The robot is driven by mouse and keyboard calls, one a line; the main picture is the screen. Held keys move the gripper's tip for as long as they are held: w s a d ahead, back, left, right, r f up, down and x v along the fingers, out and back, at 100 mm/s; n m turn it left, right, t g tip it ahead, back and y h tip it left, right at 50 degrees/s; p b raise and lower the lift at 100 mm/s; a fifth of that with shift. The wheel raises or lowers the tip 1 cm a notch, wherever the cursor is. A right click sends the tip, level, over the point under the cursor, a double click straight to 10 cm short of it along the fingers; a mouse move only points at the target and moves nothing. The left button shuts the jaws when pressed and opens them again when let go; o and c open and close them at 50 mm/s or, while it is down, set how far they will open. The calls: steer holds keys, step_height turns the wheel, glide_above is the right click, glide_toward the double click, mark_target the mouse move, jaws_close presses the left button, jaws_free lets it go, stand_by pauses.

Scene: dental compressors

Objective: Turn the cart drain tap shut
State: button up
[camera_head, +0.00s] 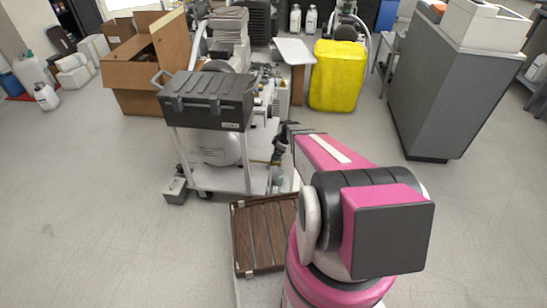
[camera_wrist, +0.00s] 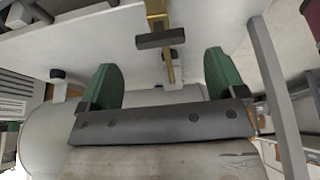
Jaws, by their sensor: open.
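The cart drain tap shows in the wrist view as a dark bar-shaped handle (camera_wrist: 160,39) on a brass pipe (camera_wrist: 157,10). The handle lies crosswise in the picture. My gripper (camera_wrist: 160,62) is open, with its two green fingers wide apart. The handle appears just above the gap between the fingertips, with nothing held. The pale tank (camera_wrist: 50,125) fills much of the background. In the head view, the cart (camera_head: 222,181) carries the white tank (camera_head: 215,149), and a thin brass pipe (camera_head: 262,162) sticks out to the right, near my gripper (camera_head: 279,150). The handle is too small to make out there.
A dark toolbox (camera_head: 206,100) sits on the cart's top. A slatted brown wooden platform (camera_head: 258,236) lies in front of the cart. A yellow container (camera_head: 338,76) stands behind, and a grey cabinet (camera_head: 442,90) at right.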

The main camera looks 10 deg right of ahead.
steer(key=shift+x, duration=2.25)
steer(key=c, duration=0.9)
